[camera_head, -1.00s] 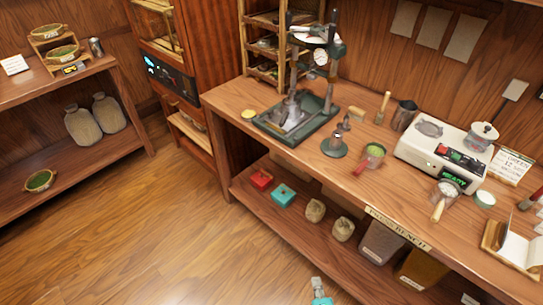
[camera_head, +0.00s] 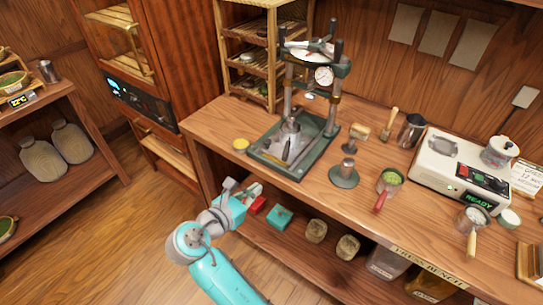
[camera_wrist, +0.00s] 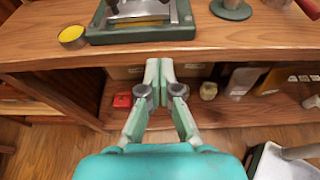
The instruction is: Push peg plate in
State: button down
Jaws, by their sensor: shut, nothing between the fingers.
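The press (camera_head: 312,75) stands on the bench, with a dial gauge (camera_head: 323,75) between its posts. Its dark green base tray (camera_head: 270,160) holds a grey metal piece (camera_head: 291,138). I cannot make out for sure which part is the peg plate. The near edge of the tray (camera_wrist: 140,36) and a pale metal plate in it (camera_wrist: 140,12) show at the top of the wrist view. My gripper (camera_head: 252,189) is shut and empty, in front of the bench and lower than its top. In the wrist view its fingertips (camera_wrist: 160,64) meet below the bench's front edge.
A yellow-topped tin (camera_head: 241,145) sits left of the tray. The lower shelf holds red (camera_wrist: 122,101) and teal boxes (camera_head: 281,217). Floor is clear at left.

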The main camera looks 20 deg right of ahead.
send_near(293, 150)
jog(key=f, duration=0.2)
jog(key=shift+w+d+f, duration=0.2)
jog(key=shift+d+f, duration=0.1)
jog(key=shift+f, duration=0.1)
jog(key=shift+w+d, duration=0.25)
jog(key=shift+d, duration=0.05)
jog(key=w+d, duration=0.1)
jog(key=d, duration=0.1)
jog(key=w+d, duration=0.3)
jog(key=d, duration=0.1)
jog(key=shift+w+d, duration=0.3)
jog(key=shift+w, duration=0.1)
jog(key=shift+a, duration=0.1)
